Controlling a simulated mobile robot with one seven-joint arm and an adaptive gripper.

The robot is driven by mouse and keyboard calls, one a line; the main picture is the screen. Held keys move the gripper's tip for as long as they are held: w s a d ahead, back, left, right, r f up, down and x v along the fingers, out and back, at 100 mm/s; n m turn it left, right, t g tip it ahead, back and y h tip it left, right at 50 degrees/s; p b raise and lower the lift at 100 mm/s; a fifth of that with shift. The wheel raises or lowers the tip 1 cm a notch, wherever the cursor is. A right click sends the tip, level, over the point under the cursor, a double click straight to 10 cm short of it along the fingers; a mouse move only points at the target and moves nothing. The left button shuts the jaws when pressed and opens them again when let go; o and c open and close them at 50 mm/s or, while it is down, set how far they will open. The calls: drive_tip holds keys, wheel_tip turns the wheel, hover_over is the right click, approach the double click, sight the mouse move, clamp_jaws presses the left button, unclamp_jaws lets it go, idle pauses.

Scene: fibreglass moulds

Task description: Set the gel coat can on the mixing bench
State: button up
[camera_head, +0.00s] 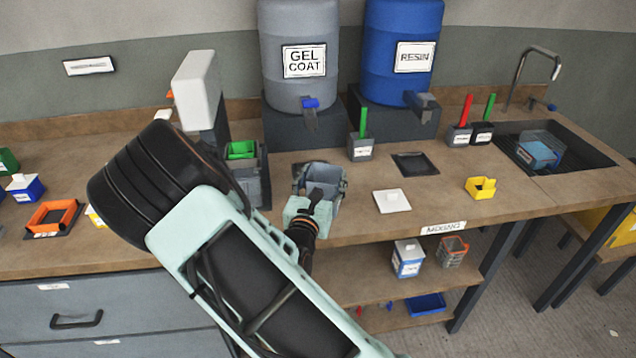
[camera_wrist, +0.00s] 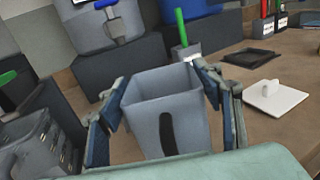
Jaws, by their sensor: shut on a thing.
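The gel coat can is a grey, square, open-topped container (camera_head: 330,181) with a dark handle strip on its near side. In the wrist view the can (camera_wrist: 143,121) stands upright between the two fingers and looks empty inside. My gripper (camera_head: 318,190) is shut on it, one finger on each side; the gripper also shows in the wrist view (camera_wrist: 162,88). The mixing bench (camera_head: 420,220) has a label on its front edge. The can is over the bench top, in front of the grey gel coat drum (camera_head: 300,75). I cannot tell whether its bottom touches the bench.
A blue resin drum (camera_head: 402,50) stands right of the grey one. Grey bins (camera_head: 250,175) stand close on the left. Bare bench lies between the lid and yellow tray.

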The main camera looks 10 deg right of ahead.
drive_tip(key=shift+f, duration=0.1)
idle(0.3)
drive_tip(key=shift+f, duration=0.15)
drive_tip(key=o, duration=2.1)
drive_tip(key=v, duration=1.2)
drive_tip(key=shift+r+b, duration=0.2)
drive_tip(key=shift+b, duration=0.15)
